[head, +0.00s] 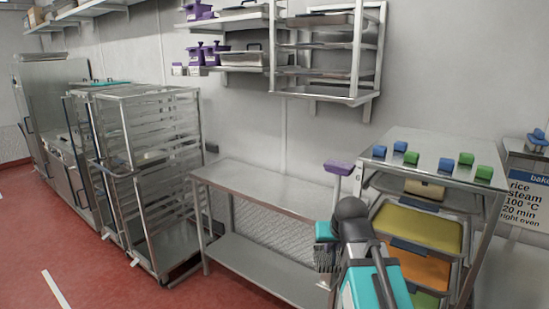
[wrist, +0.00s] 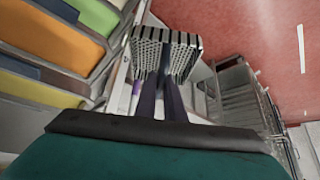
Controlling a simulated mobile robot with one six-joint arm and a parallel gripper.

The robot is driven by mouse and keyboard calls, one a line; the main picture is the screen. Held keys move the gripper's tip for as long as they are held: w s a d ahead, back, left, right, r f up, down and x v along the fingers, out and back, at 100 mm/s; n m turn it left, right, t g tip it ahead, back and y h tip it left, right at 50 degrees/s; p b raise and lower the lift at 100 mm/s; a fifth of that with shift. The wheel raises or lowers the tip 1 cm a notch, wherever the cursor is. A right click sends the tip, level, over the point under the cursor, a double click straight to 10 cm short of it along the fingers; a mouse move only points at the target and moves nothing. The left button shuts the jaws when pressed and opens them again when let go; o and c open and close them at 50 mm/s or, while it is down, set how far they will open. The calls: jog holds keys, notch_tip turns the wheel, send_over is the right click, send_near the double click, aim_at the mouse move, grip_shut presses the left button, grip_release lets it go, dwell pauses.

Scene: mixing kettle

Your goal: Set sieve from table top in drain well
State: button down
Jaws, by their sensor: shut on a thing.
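The sieve (wrist: 166,45) is a metal basket with perforated walls, at the top middle of the wrist view. My gripper (wrist: 161,80) is shut on it, with two dark fingers close together against it. In the head view my gripper (head: 325,235) is in front of the steel table's right end. The sieve (head: 325,261) shows there as a small grey shape below it, off the table top. The steel table (head: 265,183) has a bare top and a lower shelf. I cannot make out the drain well in either view.
A steel rack (head: 430,150) with coloured trays and small blue and green blocks stands close to the right of my arm. A tall wire trolley (head: 160,170) stands left of the table. Shelves hang above. The red floor (head: 90,255) at front left is clear.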

dwell(0.5)
notch_tip(320, 180, down, 15)
jog(key=w, duration=0.2)
dwell(0.4)
dwell(0.3)
